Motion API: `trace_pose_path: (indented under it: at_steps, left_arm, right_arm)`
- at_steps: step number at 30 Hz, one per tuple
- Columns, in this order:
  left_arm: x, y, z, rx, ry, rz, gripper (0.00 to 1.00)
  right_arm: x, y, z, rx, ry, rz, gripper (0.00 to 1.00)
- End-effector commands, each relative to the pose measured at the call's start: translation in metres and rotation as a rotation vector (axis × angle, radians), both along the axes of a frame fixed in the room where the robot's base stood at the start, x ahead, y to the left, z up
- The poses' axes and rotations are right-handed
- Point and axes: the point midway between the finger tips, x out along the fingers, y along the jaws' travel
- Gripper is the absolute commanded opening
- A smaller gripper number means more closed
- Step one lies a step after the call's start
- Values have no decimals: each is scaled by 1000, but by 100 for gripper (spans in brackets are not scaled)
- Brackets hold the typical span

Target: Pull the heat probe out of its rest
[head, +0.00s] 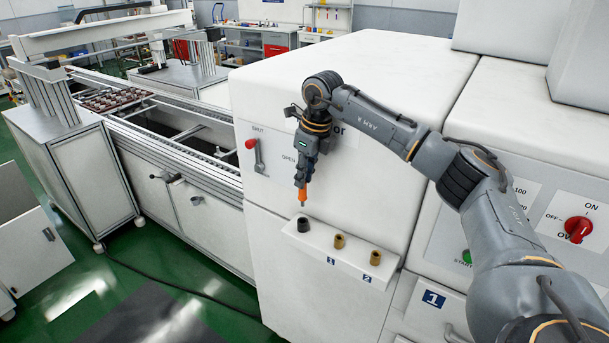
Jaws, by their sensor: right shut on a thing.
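My right gripper (304,176) points down and is shut on the heat probe (303,193). The probe is orange with a thin metal tip and hangs upright. Its tip is above a short black cylinder, the rest (303,225), at the left end of a small white shelf (320,236). A gap shows between the tip and the rest, so the probe looks clear of it. My left gripper is not in view.
Two brass sockets (339,241) and (375,257) stand on the shelf, above labels 1 and 2. A lever with a red knob (250,144) is on the white cabinet front, left of the gripper. A conveyor (180,130) runs along the left. Free air lies before the shelf.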

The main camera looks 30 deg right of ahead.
Motion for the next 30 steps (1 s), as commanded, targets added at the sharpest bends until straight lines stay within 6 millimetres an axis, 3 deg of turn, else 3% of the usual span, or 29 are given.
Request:
trace_pose_path:
  at_steps: [21, 30]
  left_arm:
    - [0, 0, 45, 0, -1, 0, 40]
    - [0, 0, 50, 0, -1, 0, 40]
  right_arm:
    - [0, 0, 58, 0, -1, 0, 0]
    - [0, 0, 64, 0, 0, 0, 0]
